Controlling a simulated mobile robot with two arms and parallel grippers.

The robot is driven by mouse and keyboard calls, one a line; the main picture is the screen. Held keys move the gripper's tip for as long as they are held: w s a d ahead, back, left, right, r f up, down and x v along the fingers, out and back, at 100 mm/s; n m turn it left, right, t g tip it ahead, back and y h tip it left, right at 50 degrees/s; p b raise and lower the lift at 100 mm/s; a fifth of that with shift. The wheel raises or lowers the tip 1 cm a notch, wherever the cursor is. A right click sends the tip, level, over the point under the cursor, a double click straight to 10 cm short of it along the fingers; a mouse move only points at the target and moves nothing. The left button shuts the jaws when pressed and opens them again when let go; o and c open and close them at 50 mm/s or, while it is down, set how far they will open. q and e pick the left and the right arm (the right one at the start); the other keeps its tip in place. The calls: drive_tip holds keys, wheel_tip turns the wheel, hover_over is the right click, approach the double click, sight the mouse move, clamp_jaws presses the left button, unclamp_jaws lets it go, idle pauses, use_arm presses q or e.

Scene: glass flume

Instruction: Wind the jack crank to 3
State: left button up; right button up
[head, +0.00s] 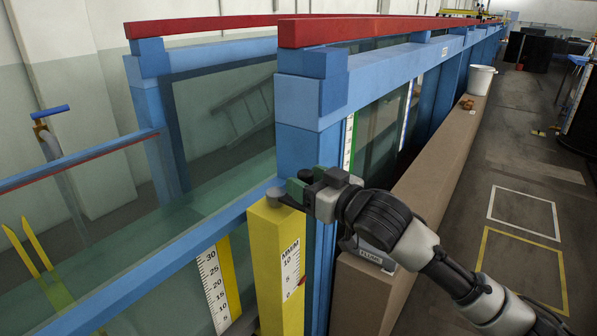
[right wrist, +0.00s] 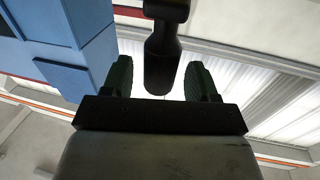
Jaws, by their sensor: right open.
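A yellow jack post (head: 265,262) stands at the near end of the flume. Its white scale (head: 290,268) shows MMM, 10, 5 and 0; I cannot make out a clear pointer reading. A grey round part (head: 278,193) shows on its top. My right gripper (head: 302,186) is at the post's top, fingers toward the grey part, hiding much of the crank. In the right wrist view my right gripper (right wrist: 160,78) is open, with a dark crank handle (right wrist: 164,58) between its green fingers and gaps on both sides. My left gripper is not in view.
Blue flume beams (head: 312,95) with red top rails (head: 350,30) and glass walls rise just behind the gripper. A brown ledge (head: 445,150) runs along the right, with a white bucket (head: 482,80). A blue T-handle (head: 50,112) stands at left.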

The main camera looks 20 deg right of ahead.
drive_tip(key=shift+x, duration=1.35)
clamp_jaws()
drive_tip(key=shift+h, duration=0.3)
